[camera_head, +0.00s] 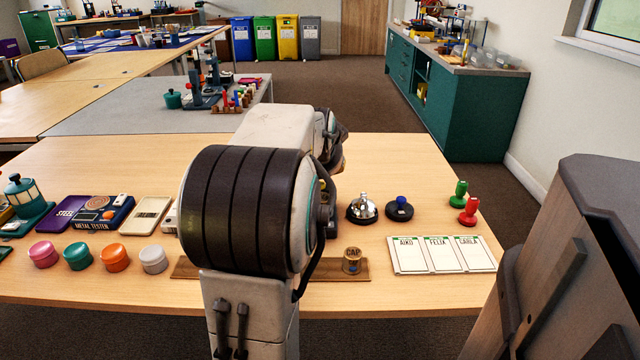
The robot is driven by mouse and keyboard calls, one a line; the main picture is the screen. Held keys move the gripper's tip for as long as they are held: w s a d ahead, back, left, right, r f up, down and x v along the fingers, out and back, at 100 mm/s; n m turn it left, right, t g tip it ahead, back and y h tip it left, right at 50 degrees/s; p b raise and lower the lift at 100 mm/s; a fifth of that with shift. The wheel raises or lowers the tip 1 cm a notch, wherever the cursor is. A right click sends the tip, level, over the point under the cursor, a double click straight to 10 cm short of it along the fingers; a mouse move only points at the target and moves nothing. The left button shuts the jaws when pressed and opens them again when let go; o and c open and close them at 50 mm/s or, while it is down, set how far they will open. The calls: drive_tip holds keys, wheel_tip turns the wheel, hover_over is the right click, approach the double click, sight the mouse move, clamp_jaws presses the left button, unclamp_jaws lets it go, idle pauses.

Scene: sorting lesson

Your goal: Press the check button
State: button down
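No button with a readable check label shows. Two button-like things stand on the near table, right of my arm: a silver dome like a desk bell (362,209) on a dark base, and a round black base with a blue knob (400,208) just right of it. I cannot tell which is the check button. My arm reaches forward over the table and blocks its middle. Dark parts at the arm's far end, seemingly my gripper (337,158), show behind and left of the bell, apart from it in the picture. Its fingers are hidden, so its opening does not show.
Right are name cards (443,255), a green stamp (458,194) and a red stamp (468,211). Left are coloured lidded pots (115,257) and a metal tester (100,212).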

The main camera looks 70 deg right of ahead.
drive_tip(key=shift+f, duration=0.2)
drive_tip(key=shift+f+b, duration=0.25)
drive_tip(key=shift+b, duration=0.15)
drive_tip(key=shift+f+b, duration=0.4)
drive_tip(key=shift+f, duration=0.1)
idle(0.9)
drive_tip(key=shift+r, duration=0.1)
idle(0.3)
drive_tip(key=shift+r+p, duration=0.75)
drive_tip(key=shift+r, duration=0.15)
drive_tip(key=shift+r+p, duration=2.15)
drive_tip(key=shift+r, duration=0.35)
